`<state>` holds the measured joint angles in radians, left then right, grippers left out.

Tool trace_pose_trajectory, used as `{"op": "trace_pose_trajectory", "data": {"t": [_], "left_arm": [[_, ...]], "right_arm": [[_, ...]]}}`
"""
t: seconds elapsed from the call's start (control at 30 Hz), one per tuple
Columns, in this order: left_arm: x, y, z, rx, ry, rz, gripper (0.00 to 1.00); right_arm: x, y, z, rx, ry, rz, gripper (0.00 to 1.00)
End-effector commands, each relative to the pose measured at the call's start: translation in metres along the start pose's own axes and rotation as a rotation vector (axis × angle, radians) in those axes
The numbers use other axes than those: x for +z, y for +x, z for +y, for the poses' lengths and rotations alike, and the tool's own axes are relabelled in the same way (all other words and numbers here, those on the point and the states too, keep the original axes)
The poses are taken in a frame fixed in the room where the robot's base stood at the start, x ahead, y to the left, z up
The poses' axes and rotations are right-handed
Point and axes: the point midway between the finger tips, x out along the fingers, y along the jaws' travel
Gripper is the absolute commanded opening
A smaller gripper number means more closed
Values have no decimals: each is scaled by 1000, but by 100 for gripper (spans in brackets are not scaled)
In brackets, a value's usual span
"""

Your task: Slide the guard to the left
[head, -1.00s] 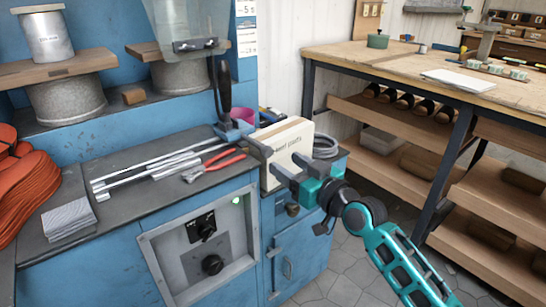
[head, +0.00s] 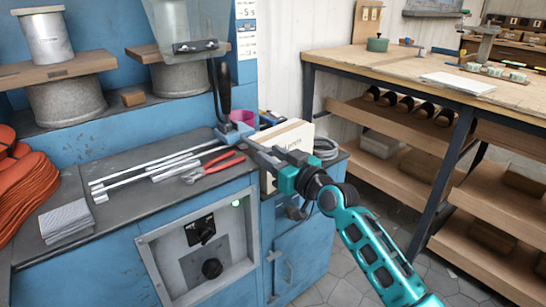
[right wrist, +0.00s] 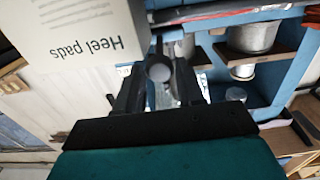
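The guard (head: 187,22) is a see-through panel at the top of the head view, with a dark bracket along its lower edge. It hangs in front of the shelf and a grey spool. A black-handled lever (head: 225,88) stands to its right on the blue machine. My right gripper (head: 262,153) is below and right of the guard, well apart from it, near the lever's base. In the right wrist view its two fingers (right wrist: 158,88) stand apart; a round grey shape shows between them, and I cannot tell how near it is. My left gripper is out of view.
A white box marked "Heel pads" (right wrist: 80,35) is close beside my right gripper; in the head view (head: 290,137) my gripper partly covers it. Red pliers (head: 215,165) and metal rods (head: 150,168) lie on the bench. A wooden workbench (head: 400,65) stands at right.

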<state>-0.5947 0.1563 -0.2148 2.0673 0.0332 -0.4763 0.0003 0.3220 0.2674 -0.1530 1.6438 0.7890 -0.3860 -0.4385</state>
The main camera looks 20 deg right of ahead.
Motion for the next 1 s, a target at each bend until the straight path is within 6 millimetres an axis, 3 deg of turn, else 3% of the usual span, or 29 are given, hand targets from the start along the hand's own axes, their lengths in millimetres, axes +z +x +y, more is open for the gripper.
{"op": "trace_pose_trajectory", "data": {"t": [0.37,0.77,1.0], "left_arm": [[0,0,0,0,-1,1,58],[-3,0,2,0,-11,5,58],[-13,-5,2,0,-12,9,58]], "right_arm": [[0,0,0,0,0,0,1],[0,0,-1,0,0,-1,0],[-1,0,-11,-3,1,-2,0]]}}
